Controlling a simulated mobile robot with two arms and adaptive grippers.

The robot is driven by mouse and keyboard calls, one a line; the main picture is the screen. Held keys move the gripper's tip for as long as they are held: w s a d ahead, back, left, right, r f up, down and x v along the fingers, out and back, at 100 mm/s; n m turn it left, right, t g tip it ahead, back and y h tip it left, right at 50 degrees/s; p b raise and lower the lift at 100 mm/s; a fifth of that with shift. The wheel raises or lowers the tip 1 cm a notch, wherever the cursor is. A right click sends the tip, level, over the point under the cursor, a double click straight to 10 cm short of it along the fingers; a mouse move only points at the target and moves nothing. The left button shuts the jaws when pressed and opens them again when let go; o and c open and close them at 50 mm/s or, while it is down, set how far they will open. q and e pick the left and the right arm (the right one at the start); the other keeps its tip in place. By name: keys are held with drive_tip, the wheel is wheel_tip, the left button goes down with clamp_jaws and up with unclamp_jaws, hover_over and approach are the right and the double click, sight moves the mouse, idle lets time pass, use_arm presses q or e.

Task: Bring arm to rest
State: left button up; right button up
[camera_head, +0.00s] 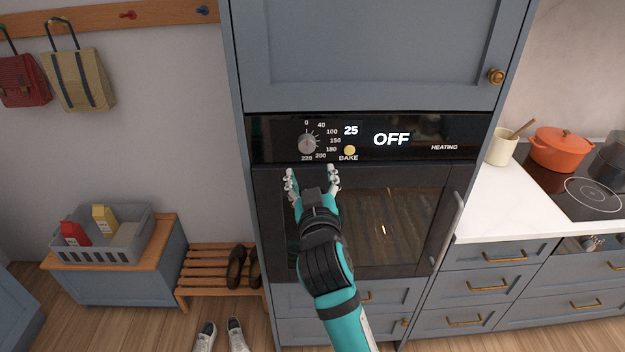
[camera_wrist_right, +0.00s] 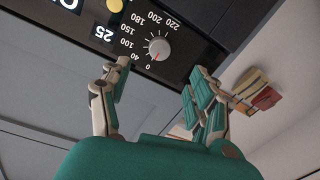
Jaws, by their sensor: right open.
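My right gripper (camera_head: 312,178) is open and empty in front of the built-in oven (camera_head: 400,215), just below its control panel in the head view. In the right wrist view its spread fingers (camera_wrist_right: 155,98) point toward the panel, with nothing between them. The oven's round knob (camera_head: 307,143) has a scale from 0 to 220; it also shows in the right wrist view (camera_wrist_right: 159,48). The display (camera_head: 391,139) reads OFF, with 25 beside it. The yellow BAKE button (camera_head: 349,150) is right of the knob. My left gripper is in neither view.
The oven door handle (camera_head: 447,232) runs along the door's right side. A grey basket (camera_head: 95,250) and a slatted shoe bench (camera_head: 215,262) stand on the left.

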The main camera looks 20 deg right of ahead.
drive_tip(key=shift+s, duration=0.3)
drive_tip(key=a+f+n+g+y+b, duration=0.1)
drive_tip(key=a+f+n+g+y, duration=0.1)
drive_tip(key=f, duration=1.1)
drive_tip(key=a+f+n+g+y+b, duration=0.1)
drive_tip(key=a+f+g+b, duration=0.1)
drive_tip(key=f, duration=1.2)
drive_tip(key=s+f+g+y+b, duration=0.15)
drive_tip(key=s+f, duration=0.35)
drive_tip(key=f, duration=0.7)
drive_tip(key=s+f+g+b, duration=0.1)
drive_tip(key=s+f+g, duration=0.25)
drive_tip(key=f, duration=0.75)
drive_tip(key=s+d+f+g+b, duration=0.2)
drive_tip(key=s+d+f+g, duration=0.15)
drive_tip(key=s+f, duration=1.45)
drive_tip(key=s+d+f+g, duration=0.1)
drive_tip(key=s+d+f, duration=0.1)
drive_tip(key=s, duration=0.5)
drive_tip(key=s+d+f+g+b, duration=0.1)
drive_tip(key=s+f, duration=0.3)
drive_tip(key=s, duration=0.4)
drive_tip(key=s+d+f+g, duration=0.1)
drive_tip(key=s+d+f, duration=0.2)
drive_tip(key=s, duration=0.4)
drive_tip(key=shift+s+d+f+m+g, duration=0.3)
drive_tip(key=shift+d+f+m+g, duration=0.05)
drive_tip(key=shift+f+m, duration=0.05)
